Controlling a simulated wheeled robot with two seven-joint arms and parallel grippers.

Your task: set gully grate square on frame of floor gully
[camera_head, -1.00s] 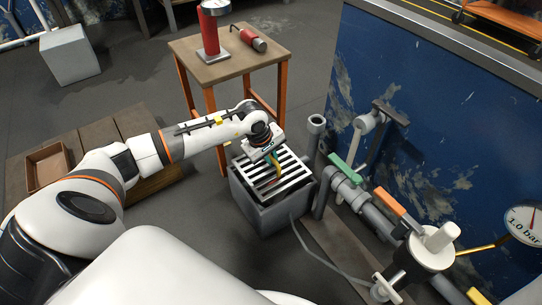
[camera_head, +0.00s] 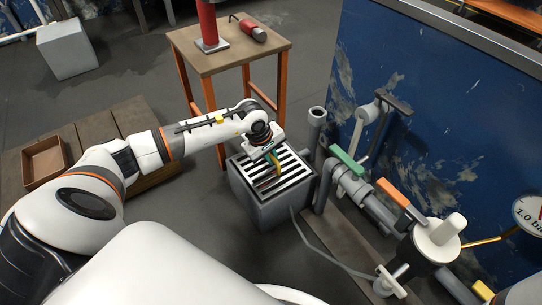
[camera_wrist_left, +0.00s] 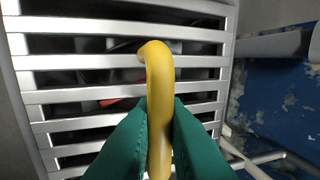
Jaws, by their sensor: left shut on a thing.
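The gully grate (camera_head: 293,172), pale metal with parallel slots, lies over the top of the grey box-shaped floor gully (camera_head: 268,213). It looks about level and roughly lined up with the rim; I cannot tell whether it is fully seated. It fills most of the left wrist view (camera_wrist_left: 105,96). My left gripper (camera_head: 273,160), with green fingers, is above the grate, shut on a yellow hooked handle (camera_wrist_left: 158,85) that stands up from it. Where the handle meets the grate is hard to make out. My right gripper is not in view.
Grey pipework with a green-handled valve (camera_head: 347,160) and an orange-handled one (camera_head: 394,193) stands close right of the gully. A wooden stool (camera_head: 228,58) with red items stands behind. A low wooden platform (camera_head: 105,130) with a brown tray (camera_head: 45,161) is left. A hose runs in front.

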